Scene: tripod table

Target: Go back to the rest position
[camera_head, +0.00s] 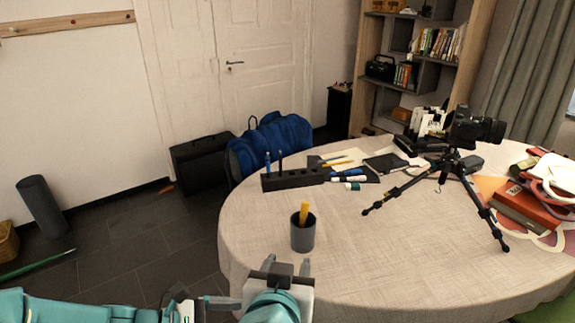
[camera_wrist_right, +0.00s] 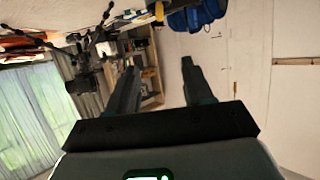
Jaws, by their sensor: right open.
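My right gripper (camera_head: 287,264) is at the near edge of the round table (camera_head: 390,265), just in front of the grey cup (camera_head: 302,236). Its two fingers are apart. In the right wrist view the fingers of my right gripper (camera_wrist_right: 158,68) are also spread, with nothing between them. My left gripper (camera_head: 212,303) shows low in the head view at the end of the teal arm, left of the right gripper. It is partly hidden, and its jaw opening cannot be made out.
The grey cup holds a yellow stick (camera_head: 304,213). Behind it are a black pen holder (camera_head: 292,180), markers (camera_head: 347,177) and a tripod with camera (camera_head: 447,165). Books (camera_head: 522,207) lie at the right. The table's front middle is clear.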

